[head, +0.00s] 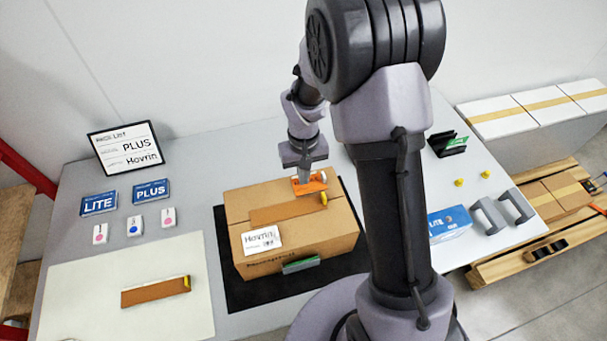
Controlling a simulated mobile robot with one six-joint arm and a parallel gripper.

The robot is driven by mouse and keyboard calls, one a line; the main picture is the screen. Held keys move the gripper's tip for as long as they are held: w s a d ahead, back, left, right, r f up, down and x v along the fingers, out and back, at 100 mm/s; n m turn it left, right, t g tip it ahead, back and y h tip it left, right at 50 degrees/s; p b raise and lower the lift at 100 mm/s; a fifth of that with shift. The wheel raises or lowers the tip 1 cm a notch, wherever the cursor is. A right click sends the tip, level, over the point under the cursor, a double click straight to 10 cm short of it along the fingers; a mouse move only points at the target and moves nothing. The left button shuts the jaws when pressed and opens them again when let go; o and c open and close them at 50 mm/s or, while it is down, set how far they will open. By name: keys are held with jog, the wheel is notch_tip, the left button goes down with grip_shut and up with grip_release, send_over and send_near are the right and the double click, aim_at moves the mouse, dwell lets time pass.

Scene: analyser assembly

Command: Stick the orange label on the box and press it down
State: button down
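The brown cardboard box (338,230) stands closed on a black mat (236,290) in the middle of the table. The orange label (315,186) is at the back right of the box top, right under my gripper (304,178). My gripper points down, with its fingertips at the label. I cannot tell whether the fingers grip the label, or whether it lies flat on the box or is a little above it. A white label reading "Hovrin" (261,241) is at the box's front left edge. A brown strip (285,212) with a yellow end lies across the top.
A framed list (126,148), blue LITE (98,203) and PLUS (151,191) packs and several small white boxes stand at left. A pale mat (75,300) holds another brown strip (155,291). A blue-white box (449,223) and grey handles (489,215) are at right.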

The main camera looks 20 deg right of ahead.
jog(key=shift+f+b, duration=1.8)
jog(key=shift+f, duration=0.3)
dwell(1.3)
jog(key=shift+r, duration=0.1)
jog(key=r+p, duration=0.1)
jog(key=r, duration=0.1)
jog(key=r+p, duration=0.1)
jog(key=p, duration=0.1)
jog(key=r+p, duration=0.1)
jog(key=r, duration=0.1)
jog(key=shift+s+r, duration=0.3)
jog(key=shift+r, duration=0.05)
jog(key=shift+w+r+p, duration=0.1)
jog(key=shift+r+p, duration=0.2)
jog(key=shift+p, duration=0.2)
jog(key=shift+w, duration=0.15)
